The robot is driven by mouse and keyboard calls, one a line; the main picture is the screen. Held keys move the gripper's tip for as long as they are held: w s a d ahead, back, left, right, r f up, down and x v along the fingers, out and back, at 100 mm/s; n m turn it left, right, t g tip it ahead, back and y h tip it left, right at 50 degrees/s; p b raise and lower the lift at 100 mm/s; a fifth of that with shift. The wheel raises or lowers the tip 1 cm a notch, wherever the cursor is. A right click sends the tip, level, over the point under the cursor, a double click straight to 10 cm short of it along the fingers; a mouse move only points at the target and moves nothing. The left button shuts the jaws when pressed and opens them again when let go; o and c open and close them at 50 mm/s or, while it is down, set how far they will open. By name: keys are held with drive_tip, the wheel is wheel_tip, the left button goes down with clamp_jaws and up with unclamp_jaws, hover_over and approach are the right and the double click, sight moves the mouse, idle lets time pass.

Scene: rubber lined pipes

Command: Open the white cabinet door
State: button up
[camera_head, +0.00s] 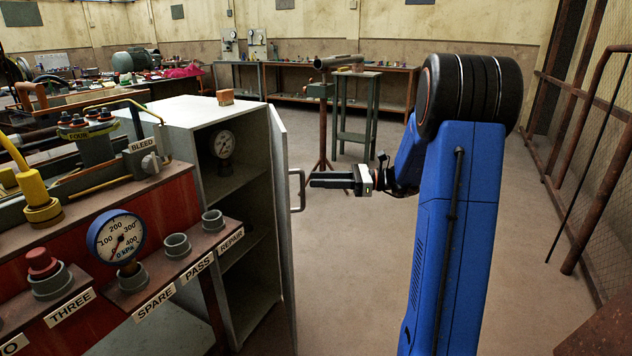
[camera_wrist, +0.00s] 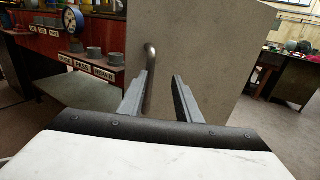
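The white cabinet (camera_head: 212,135) stands left of centre in the head view, its front open and its shelves showing. Its door (camera_head: 283,200) is swung well out, seen nearly edge-on. The door's bar handle (camera_head: 297,190) is on the outer face, towards my arm. In the wrist view the door panel (camera_wrist: 205,60) fills the centre, with the handle (camera_wrist: 150,75) in front of it. My gripper (camera_head: 312,181) is level with the handle. In the wrist view the two fingers (camera_wrist: 162,75) are apart, with the handle near the left finger. I cannot tell if they touch.
A gauge (camera_head: 222,143) sits on the cabinet's upper shelf and a small block (camera_head: 225,97) on its top. The red panel (camera_head: 110,250) with gauge and labelled fittings stands at the left. A pipe stand (camera_head: 321,120) is behind my gripper. The floor (camera_head: 350,270) right of the door is clear.

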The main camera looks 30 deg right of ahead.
drive_tip(key=s+d, duration=0.1)
drive_tip(key=d, duration=0.8)
drive_tip(key=shift+s+d, duration=0.25)
idle(0.7)
